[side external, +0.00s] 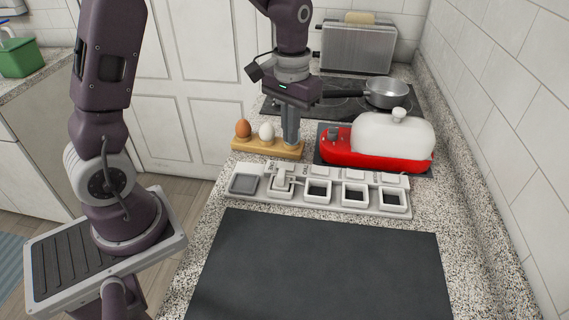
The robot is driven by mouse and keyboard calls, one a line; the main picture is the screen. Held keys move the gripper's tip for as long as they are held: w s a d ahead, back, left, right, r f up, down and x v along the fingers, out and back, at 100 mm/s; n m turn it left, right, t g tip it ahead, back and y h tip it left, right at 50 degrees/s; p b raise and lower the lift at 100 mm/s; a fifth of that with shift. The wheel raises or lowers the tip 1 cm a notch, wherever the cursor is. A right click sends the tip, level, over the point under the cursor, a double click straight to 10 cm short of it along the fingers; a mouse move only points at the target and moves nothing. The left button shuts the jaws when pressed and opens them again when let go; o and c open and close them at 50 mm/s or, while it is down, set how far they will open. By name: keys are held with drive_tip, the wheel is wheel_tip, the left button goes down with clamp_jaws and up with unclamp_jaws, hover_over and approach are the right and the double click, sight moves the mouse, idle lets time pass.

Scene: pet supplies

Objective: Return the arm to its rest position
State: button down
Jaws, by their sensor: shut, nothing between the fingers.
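My gripper (291,140) is shut and points straight down. Its fingers are at the right end of the wooden egg holder (252,146), beside the white egg. I cannot tell whether the fingertips touch the holder. Nothing shows between the fingers. A brown egg (243,129) and a white egg (266,132) sit upright in the holder, to the left of my gripper. My wrist is above the counter, in front of the stove.
A white row of square compartments (336,207) lies in front of the holder. A red appliance with a white lid (376,165) stands close on the right. A pot (386,92) and toaster (357,47) are behind. The dark mat (320,265) in front is clear.

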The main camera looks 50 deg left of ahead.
drive_tip(key=s+d+r+m+t, duration=0.1)
drive_tip(key=s+d+r+t, duration=0.1)
drive_tip(key=s+r, duration=0.4)
drive_tip(key=s+d+r+m+t, duration=0.2)
drive_tip(key=s+r, duration=0.4)
drive_tip(key=s, duration=0.8)
drive_tip(key=shift+d+r+t, duration=0.15)
drive_tip(key=shift+d+t, duration=0.4)
drive_tip(key=shift+t, duration=0.25)
